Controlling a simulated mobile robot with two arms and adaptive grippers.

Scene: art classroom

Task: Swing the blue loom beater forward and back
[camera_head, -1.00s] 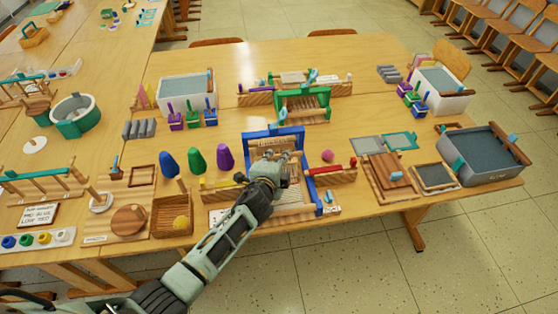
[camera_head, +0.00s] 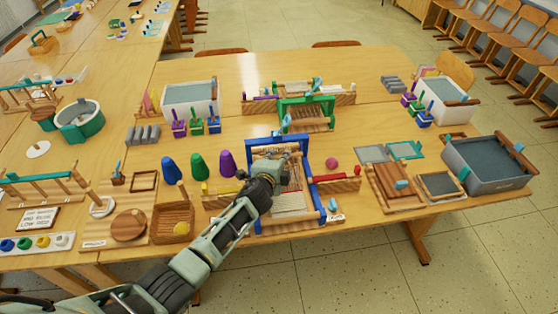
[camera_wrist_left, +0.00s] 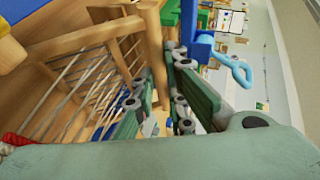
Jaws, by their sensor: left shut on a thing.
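The blue loom (camera_head: 304,164) stands near the front middle of the table, with a blue frame, pale threads and woven cloth (camera_head: 289,204). My left gripper (camera_head: 287,160) reaches in from the left, over the loom inside its blue frame. In the left wrist view its dark green fingers (camera_wrist_left: 163,92) are shut on a wooden upright of the slatted beater (camera_wrist_left: 128,32). The fingers and wrist hide part of the beater. Blue frame and a light-blue handle (camera_wrist_left: 230,62) show beside the fingers. My right gripper is not in view.
A green loom (camera_head: 308,113) stands behind. Blue, green and purple cones (camera_head: 199,167) and a wooden box (camera_head: 172,219) are left of the loom. A pink ball (camera_head: 332,163), boards (camera_head: 391,189) and a grey tub (camera_head: 484,167) are to the right.

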